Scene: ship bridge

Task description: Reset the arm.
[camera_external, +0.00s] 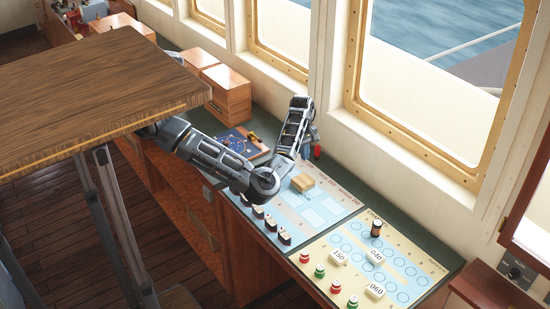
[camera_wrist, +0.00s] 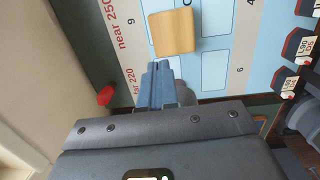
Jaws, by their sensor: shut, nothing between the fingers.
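My gripper (camera_wrist: 162,68) is shut and empty in the wrist view, its blue-grey fingers together over the chart board's edge. It shows partly behind my arm in the external view (camera_external: 309,140). The arm reaches from beside the wooden tabletop, bends low over the console and rises to the wrist. A tan wooden block (camera_wrist: 172,32) lies on the board just beyond the fingertips, apart from them in the picture; it also shows in the external view (camera_external: 303,182). I cannot tell the gripper's exact height above the board.
A red piece (camera_wrist: 106,95) stands beside the fingers. The light-blue board (camera_external: 326,207) holds dark blocks (camera_external: 271,223). A second board (camera_external: 393,258) carries numbered tiles, a dark cylinder (camera_external: 376,229) and red and green pieces. The window wall (camera_external: 400,165) and wooden tabletop (camera_external: 90,85) bound the space.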

